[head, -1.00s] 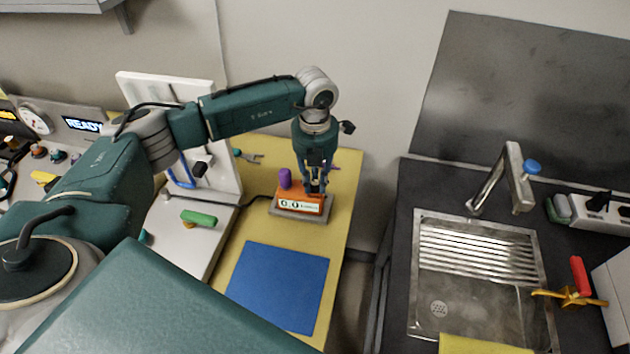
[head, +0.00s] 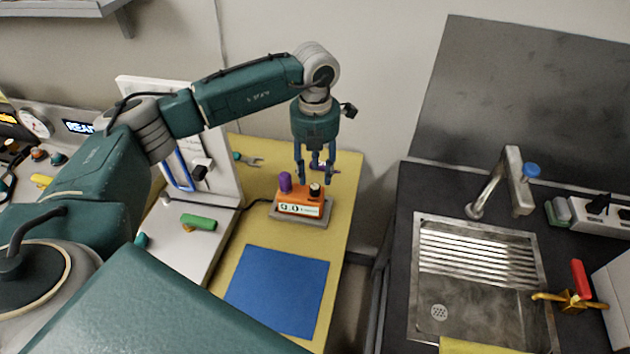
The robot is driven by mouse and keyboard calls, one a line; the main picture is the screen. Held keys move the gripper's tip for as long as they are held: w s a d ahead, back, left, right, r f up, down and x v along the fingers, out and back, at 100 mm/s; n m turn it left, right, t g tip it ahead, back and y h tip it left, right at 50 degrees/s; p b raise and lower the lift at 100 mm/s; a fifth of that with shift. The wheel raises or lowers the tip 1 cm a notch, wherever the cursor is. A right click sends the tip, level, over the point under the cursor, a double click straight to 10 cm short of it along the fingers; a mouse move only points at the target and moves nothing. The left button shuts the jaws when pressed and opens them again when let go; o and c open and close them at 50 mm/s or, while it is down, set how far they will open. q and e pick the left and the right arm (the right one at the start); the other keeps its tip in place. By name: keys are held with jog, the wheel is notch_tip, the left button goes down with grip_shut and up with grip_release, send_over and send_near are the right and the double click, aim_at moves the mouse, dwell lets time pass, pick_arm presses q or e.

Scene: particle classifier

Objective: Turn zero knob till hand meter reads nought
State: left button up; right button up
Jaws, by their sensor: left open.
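The hand meter is an orange box (head: 290,195) on a grey base on the yellow bench top. Its white display (head: 299,209) seems to read 0.0, in small digits. A black knob with a pale top (head: 315,190) stands on the box's right part. A purple knob or post (head: 285,182) stands on its left part. My left gripper (head: 315,180) points down above and just behind the black knob. Its blue fingers are open, apart and empty, and the knob shows clear in front of them. My right gripper is not in view.
A blue mat (head: 278,289) lies in front of the meter. A white panel with a blue handle stands to the left, with a green-handled item (head: 198,222) near it. A wrench (head: 249,160) lies behind. A sink (head: 475,280) is to the right, across a gap.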

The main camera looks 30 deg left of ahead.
aim_at(315, 186)
pick_arm(q)
notch_tip(315, 186, up, 7)
jog(key=shift+f, duration=0.2)
notch_tip(315, 186, down, 12)
jog(key=m+b, duration=0.4)
jog(key=m, duration=0.9)
jog(key=shift+r, duration=0.1)
